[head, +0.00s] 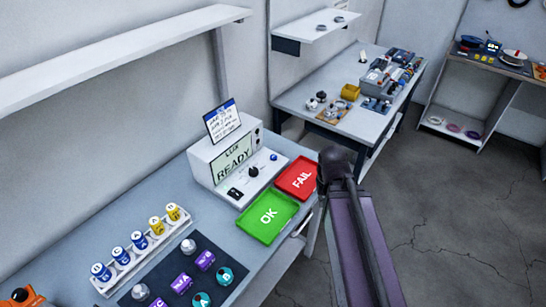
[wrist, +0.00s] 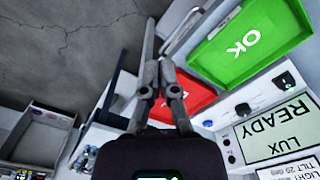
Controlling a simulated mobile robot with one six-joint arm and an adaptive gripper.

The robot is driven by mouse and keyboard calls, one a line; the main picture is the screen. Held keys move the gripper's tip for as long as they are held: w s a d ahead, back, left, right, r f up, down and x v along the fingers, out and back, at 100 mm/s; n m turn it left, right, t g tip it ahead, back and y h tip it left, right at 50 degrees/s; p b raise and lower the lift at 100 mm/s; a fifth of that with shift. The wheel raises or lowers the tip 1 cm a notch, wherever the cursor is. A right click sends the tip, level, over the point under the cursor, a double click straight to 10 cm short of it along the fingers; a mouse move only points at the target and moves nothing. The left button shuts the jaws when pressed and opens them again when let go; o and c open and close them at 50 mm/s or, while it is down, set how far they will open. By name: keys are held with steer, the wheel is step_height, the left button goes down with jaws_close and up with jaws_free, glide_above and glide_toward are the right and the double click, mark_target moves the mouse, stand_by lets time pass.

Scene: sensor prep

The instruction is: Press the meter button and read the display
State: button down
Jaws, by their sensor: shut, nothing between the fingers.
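The white meter box (head: 207,160) stands on the left bench, and its display (head: 234,157) reads "LUX READY". In the wrist view the display (wrist: 275,130) reads the same, upside down. The front panel has a black knob (head: 253,172), a small blue button (head: 274,157) and a black socket-like part (head: 235,193). The blue button also shows in the wrist view (wrist: 208,123). My gripper (wrist: 159,68) is shut and empty, over the red tray's side and apart from the panel. In the head view my arm hides the gripper.
A green OK tray (head: 267,217) and a red FAIL tray (head: 297,178) lie in front of the meter. A note card (head: 222,120) stands on top of it. A rack of labelled vials (head: 140,250) and a dark mat (head: 190,275) with several small parts lie nearer.

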steer(key=w+a+f+m+t+y+b, duration=0.1)
steer(key=w+a+t+b, duration=0.15)
steer(key=w, duration=0.65)
steer(key=w+a+f+t+y+b, duration=0.1)
steer(key=w+a, duration=0.3)
steer(key=w, duration=0.5)
steer(key=r+m+t+y+b, duration=0.1)
steer(key=m+t+y+b, duration=0.15)
steer(key=t, duration=0.25)
glide_above(274, 157)
steer(key=shift+a+b, duration=0.1)
steer(key=shift+b, duration=0.2)
steer(key=shift+s+f, duration=0.1)
steer(key=shift+f, duration=0.1)
step_height(274, 157, down, 8)
steer(key=b, duration=0.8)
steer(key=shift+f+b, duration=0.2)
steer(key=shift+b, duration=0.2)
steer(key=shift+f, duration=0.1)
steer(key=shift+f+b, duration=0.3)
steer(key=shift+b, duration=0.1)
